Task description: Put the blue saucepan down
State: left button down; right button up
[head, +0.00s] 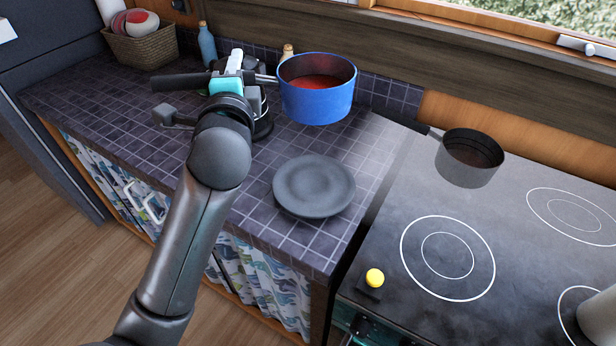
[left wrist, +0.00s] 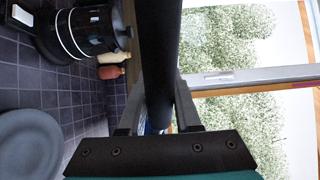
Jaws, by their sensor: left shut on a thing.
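The blue saucepan (head: 318,104) has red contents and is roughly upright. It appears to hang above the back of the dark tiled counter (head: 240,205), near the stove. My left gripper (head: 235,82) is shut on its black handle (head: 180,82), to the left of the pan. In the left wrist view the handle (left wrist: 160,60) runs between the fingers, and only a sliver of blue shows behind them. My right gripper is in neither view.
A dark grey plate (head: 313,185) lies on the counter in front of the saucepan. A grey pan (head: 468,168) sits on the stove (head: 400,205) at right. A wicker basket (head: 148,50), a blue bottle (head: 207,45) and a black appliance (left wrist: 85,35) stand at the back. Counter tiles around the plate are bare.

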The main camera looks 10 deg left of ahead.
pick_arm(q)
notch_tip(320, 180, down, 20)
jog(key=b, duration=0.8)
jog(key=shift+r, duration=0.25)
jog(key=shift+f, duration=0.15)
jog(key=shift+f, duration=0.1)
jog(key=c, duration=0.6)
grip_release()
jog(key=shift+f, duration=0.15)
